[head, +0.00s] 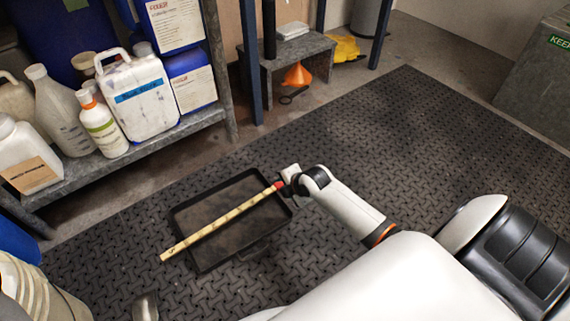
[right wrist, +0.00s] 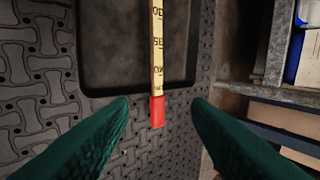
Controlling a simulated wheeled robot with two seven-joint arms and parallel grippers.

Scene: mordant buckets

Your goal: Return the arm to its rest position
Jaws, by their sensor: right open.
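My right arm reaches in from the right in the head view, with its gripper (head: 284,186) at the red end of a yellow measuring stick (head: 222,223). The stick lies slantwise across a shallow black tray (head: 205,268) on the floor mat, its far end past the tray's left rim. In the right wrist view my right gripper (right wrist: 160,102) is open. Its two green fingers stand apart on either side of the stick's red tip (right wrist: 157,112), with a visible gap on both sides. My left gripper is not in view.
A metal shelf (head: 150,146) with jugs and bottles stands at the left. A low grey stool (head: 318,47) and an orange funnel (head: 297,75) are at the back. Pale buckets (head: 40,290) stand at the lower left. The dark mat (head: 400,140) is clear beyond my arm.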

